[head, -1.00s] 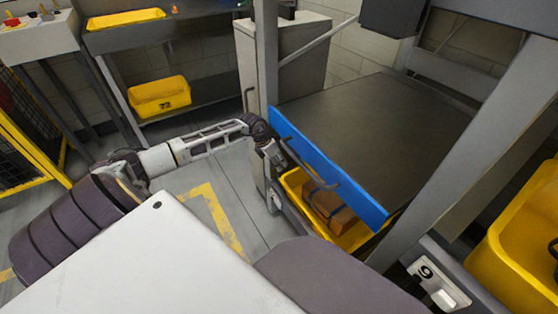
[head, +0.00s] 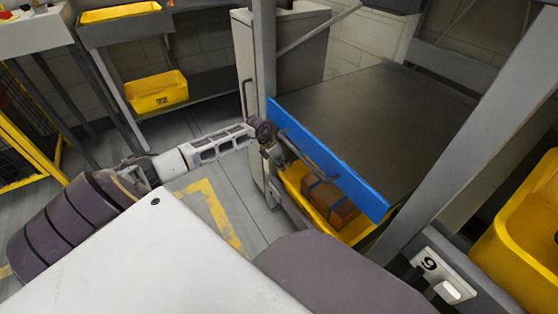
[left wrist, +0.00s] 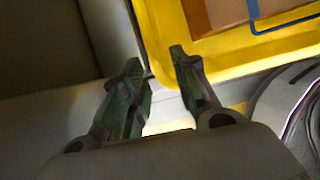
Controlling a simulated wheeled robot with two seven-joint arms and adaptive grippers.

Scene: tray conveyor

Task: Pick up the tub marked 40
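A yellow tub (head: 348,236) holding a brown box with a blue strap (head: 330,200) sits under the blue-fronted table. Its marking does not show, and no number 40 is readable in any view. My left gripper (head: 273,150) is at the tub's left end, below the blue edge, partly hidden in the head view. In the left wrist view, the two fingers (left wrist: 155,72) are apart with nothing held between them. The tub's yellow rim (left wrist: 165,65) is close by the fingertips; I cannot tell whether they touch it. My right gripper is out of view.
The blue front (head: 335,165) with its handle overhangs the tub. A grey post (head: 264,55) stands close to my left wrist. A tub marked 72 (head: 157,99) is on a low shelf at the back left.

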